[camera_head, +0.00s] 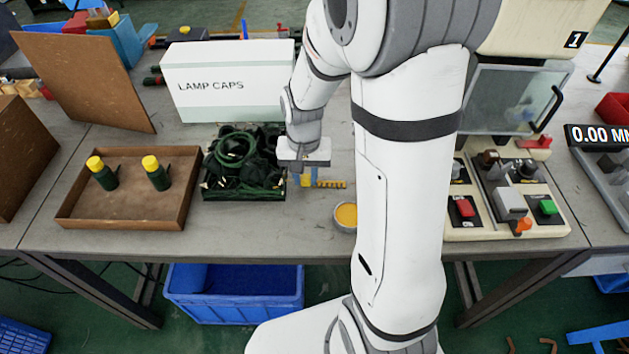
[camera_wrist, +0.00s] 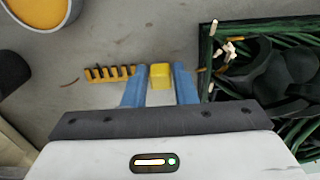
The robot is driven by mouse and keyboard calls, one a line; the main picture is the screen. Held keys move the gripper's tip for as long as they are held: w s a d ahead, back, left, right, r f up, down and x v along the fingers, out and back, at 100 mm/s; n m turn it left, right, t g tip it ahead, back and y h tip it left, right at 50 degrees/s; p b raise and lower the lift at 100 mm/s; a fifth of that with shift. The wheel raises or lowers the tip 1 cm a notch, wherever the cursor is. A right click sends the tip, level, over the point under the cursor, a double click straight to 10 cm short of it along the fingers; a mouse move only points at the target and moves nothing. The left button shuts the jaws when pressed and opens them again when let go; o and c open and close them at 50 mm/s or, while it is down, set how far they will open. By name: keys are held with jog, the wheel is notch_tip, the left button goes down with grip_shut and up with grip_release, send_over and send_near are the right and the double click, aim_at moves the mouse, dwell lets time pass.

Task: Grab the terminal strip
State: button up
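The terminal strip (camera_wrist: 108,73) is a yellow comb-like piece with short teeth, lying on the grey bench. It also shows in the head view (camera_head: 331,184), just right of the gripper. My gripper (camera_head: 305,182) points down at the strip's left end in that view. In the wrist view, the blue fingers of my gripper (camera_wrist: 160,80) stand on either side of a yellow block at the strip's end. The fingers are close to the block's sides; whether they press on it cannot be told. The left finger hides part of the strip.
A dark crate of green cables (camera_head: 240,190) stands close beside the gripper, left in the head view. A round tin with orange contents (camera_head: 346,215) is near the front edge. A brown tray (camera_head: 125,212), a LAMP CAPS box (camera_head: 225,105) and a machine (camera_head: 510,200) surround them.

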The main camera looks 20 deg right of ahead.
grip_shut()
